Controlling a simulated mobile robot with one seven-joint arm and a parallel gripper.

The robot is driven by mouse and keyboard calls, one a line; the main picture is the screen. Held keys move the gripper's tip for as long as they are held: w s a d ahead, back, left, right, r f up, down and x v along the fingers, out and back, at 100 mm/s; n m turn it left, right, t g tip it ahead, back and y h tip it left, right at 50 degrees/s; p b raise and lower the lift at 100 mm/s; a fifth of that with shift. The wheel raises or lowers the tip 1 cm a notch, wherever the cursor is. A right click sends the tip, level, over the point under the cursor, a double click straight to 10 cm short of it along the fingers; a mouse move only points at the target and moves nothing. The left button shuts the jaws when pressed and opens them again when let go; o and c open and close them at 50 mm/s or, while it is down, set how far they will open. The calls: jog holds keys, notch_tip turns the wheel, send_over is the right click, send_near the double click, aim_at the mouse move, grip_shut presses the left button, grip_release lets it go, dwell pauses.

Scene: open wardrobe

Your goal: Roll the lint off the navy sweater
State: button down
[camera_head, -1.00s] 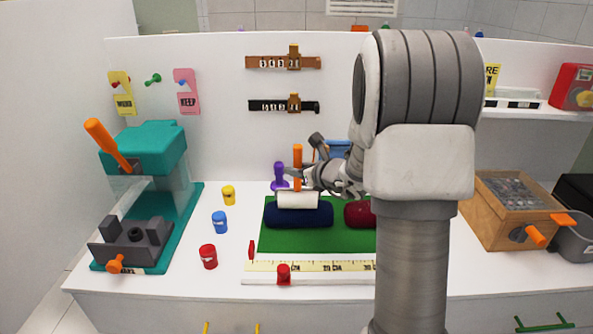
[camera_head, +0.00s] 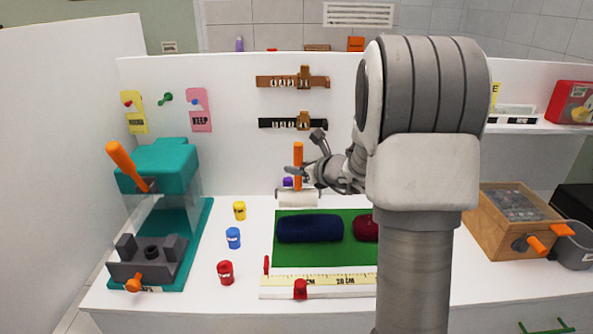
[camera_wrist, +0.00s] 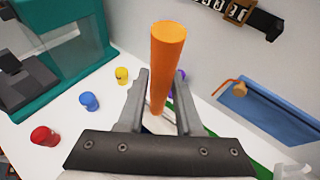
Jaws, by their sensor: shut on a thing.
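The navy sweater (camera_head: 310,229) is a dark blue rolled bundle lying on a green mat (camera_head: 295,258); lint on it is too small to tell. The lint roller has a white cylinder (camera_head: 297,199) and an upright orange handle (camera_head: 298,155). My gripper (camera_head: 298,179) is shut on the orange handle. The white cylinder shows above the sweater's back left edge, apart from it in the picture; its exact height cannot be told. The wrist view shows the handle (camera_wrist: 165,60) between the fingers of my gripper (camera_wrist: 160,98).
A dark red bundle (camera_head: 366,228) lies right of the sweater, partly hidden by my arm. Yellow (camera_head: 239,211), blue (camera_head: 233,238) and red (camera_head: 226,273) cans stand left of the mat. A teal machine (camera_head: 160,168) is at the left, a wooden box (camera_head: 497,236) at the right.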

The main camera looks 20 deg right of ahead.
jog(key=shift+r+p, duration=0.65)
jog(key=shift+r, duration=0.55)
